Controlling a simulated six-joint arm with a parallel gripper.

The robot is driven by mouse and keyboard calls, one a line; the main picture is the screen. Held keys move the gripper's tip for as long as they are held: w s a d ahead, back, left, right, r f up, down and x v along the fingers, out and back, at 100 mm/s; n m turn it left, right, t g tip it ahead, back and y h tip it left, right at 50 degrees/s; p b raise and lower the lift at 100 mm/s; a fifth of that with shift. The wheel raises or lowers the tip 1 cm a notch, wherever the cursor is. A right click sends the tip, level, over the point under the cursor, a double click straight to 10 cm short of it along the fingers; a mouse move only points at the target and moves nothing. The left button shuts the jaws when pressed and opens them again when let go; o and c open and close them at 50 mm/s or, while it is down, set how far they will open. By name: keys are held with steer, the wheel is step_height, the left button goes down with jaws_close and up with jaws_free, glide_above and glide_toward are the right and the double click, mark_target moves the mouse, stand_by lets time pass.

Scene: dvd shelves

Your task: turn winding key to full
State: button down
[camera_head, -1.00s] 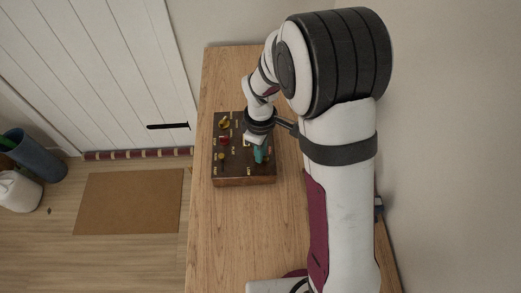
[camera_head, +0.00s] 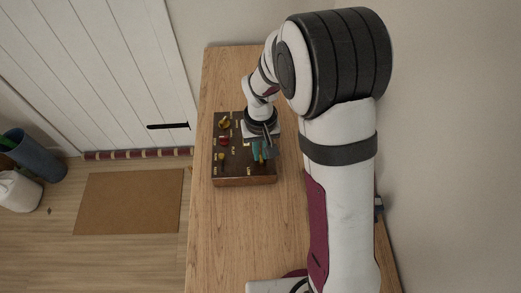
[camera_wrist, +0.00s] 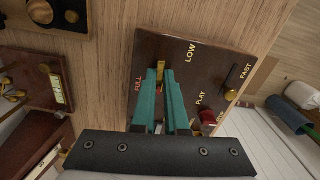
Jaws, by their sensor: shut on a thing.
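A dark wooden box (camera_head: 245,181) with brass fittings sits on the wooden table. Its panel (camera_wrist: 213,78) fills the middle of the wrist view, with FULL lettered left of my fingertips and LOW right of them. My gripper (camera_head: 262,150) reaches down to the right part of the box. In the wrist view its two teal fingers (camera_wrist: 161,72) are close together, shut on the brass winding key (camera_wrist: 160,66). The fingers hide most of the key, so I cannot tell exactly where it points.
The panel also carries a red knob (camera_head: 225,141), a yellow brass piece (camera_head: 224,124) and a small brass knob (camera_head: 221,157). In the wrist view, a lever with a brass end (camera_wrist: 231,95) stands near FAST. The table (camera_head: 235,240) is clear in front of the box.

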steer(key=m, duration=0.6)
steer(key=shift+m, duration=0.3)
steer(key=m, duration=0.6)
steer(key=shift+m, duration=0.4)
steer(key=c, duration=0.9)
jaws_free()
steer(key=shift+c, duration=0.2)
steer(key=shift+r, duration=0.1)
step_height(320, 180, up, 16)
steer(key=shift+f, duration=0.2)
